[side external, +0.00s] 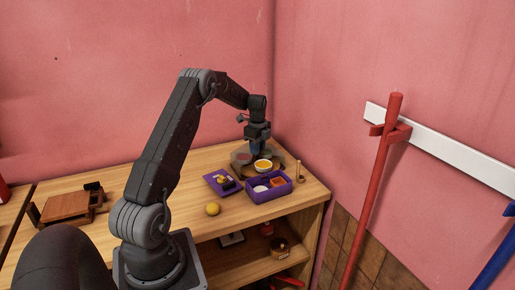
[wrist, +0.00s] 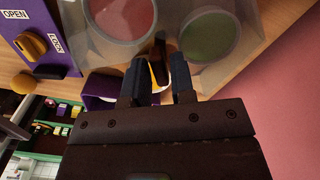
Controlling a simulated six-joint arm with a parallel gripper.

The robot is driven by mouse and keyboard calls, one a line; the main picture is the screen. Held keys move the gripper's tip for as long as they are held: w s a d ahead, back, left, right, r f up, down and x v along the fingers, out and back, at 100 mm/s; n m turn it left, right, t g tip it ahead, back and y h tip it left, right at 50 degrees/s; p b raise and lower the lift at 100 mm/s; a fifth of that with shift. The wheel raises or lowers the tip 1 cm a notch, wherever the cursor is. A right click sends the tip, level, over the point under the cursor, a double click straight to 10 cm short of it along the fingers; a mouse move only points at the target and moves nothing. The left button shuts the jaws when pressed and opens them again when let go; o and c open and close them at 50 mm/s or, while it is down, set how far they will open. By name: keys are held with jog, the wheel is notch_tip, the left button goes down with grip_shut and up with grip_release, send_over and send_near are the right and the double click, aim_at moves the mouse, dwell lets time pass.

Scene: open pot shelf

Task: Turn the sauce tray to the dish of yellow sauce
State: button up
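The sauce tray (side external: 237,168) stands at the far end of the wooden counter. Its dish of yellow sauce (side external: 263,165) faces the counter's front side in the side view, and a red dish (side external: 243,158) sits left of it. The wrist view shows the red dish (wrist: 120,15) and a green dish (wrist: 208,38) beyond my fingers; a sliver of yellow (wrist: 155,76) shows between them. A dark brown upright handle (wrist: 159,48) lies in line with the gap between the fingertips. My gripper (wrist: 159,72) is open over the tray; contact with the handle cannot be told.
A purple panel marked OPEN and LOCK with a knob (wrist: 30,45) lies close to the tray. A purple divided box (side external: 257,196), a wooden peg (side external: 300,173) and a yellow ball (side external: 213,209) stand nearby. The pink wall is close behind.

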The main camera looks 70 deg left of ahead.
jog(key=shift+o, duration=1.3)
notch_tip(320, 180, up, 14)
jog(key=shift+f, duration=0.1)
